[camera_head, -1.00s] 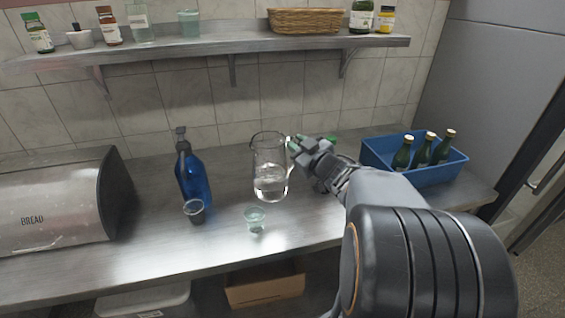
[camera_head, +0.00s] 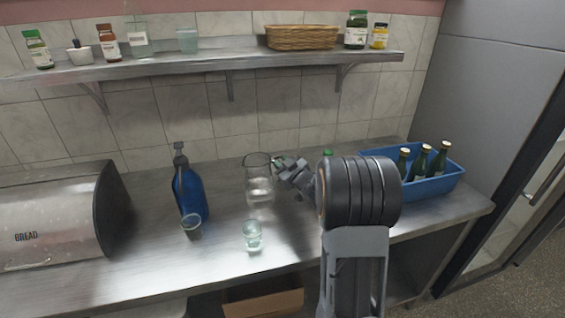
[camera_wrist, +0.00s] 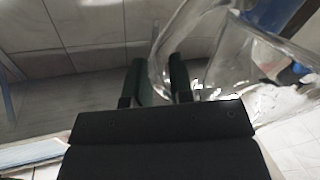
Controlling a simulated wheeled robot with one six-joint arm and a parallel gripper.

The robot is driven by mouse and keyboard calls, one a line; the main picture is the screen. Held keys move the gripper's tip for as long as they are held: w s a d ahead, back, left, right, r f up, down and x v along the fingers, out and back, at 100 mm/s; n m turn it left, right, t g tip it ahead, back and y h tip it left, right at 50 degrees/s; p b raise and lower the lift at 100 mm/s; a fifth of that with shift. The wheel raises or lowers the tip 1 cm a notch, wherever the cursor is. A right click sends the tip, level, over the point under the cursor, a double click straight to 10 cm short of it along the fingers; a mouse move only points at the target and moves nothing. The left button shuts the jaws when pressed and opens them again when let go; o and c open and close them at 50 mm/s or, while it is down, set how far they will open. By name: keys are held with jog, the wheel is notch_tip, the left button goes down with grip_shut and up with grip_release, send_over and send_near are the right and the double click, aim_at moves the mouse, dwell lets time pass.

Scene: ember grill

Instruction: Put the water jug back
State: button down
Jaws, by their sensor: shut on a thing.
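The clear glass water jug (camera_head: 259,182) is upright above or on the steel counter, with some water in its lower part. It also fills the upper right of the wrist view (camera_wrist: 235,55). My gripper (camera_head: 279,164) comes from the right and is shut on the jug's handle. In the wrist view my two dark fingers (camera_wrist: 159,80) stand on either side of the curved glass handle. I cannot tell whether the jug's base touches the counter. My arm hides part of the counter to the right.
A clear glass (camera_head: 252,236) stands in front of the jug. A blue bottle (camera_head: 188,190) and a small cup (camera_head: 192,227) stand to the left, beside a bread box (camera_head: 50,221). A blue crate (camera_head: 436,187) with green bottles is at right. A shelf (camera_head: 215,69) runs above.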

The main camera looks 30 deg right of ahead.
jog(key=shift+w, duration=0.15)
jog(key=shift+w+f, duration=0.1)
jog(key=shift+f, duration=1.6)
jog(key=c, duration=1)
grip_release()
jog(key=shift+f, duration=0.1)
jog(key=s+d+b, duration=0.2)
jog(key=s, duration=0.9)
jog(key=s+a+f+m+g+h, duration=0.1)
jog(key=s+a+m+g, duration=0.4)
jog(key=s+a+g, duration=0.9)
jog(key=s+a+h, duration=0.1)
jog(key=s+a, duration=0.3)
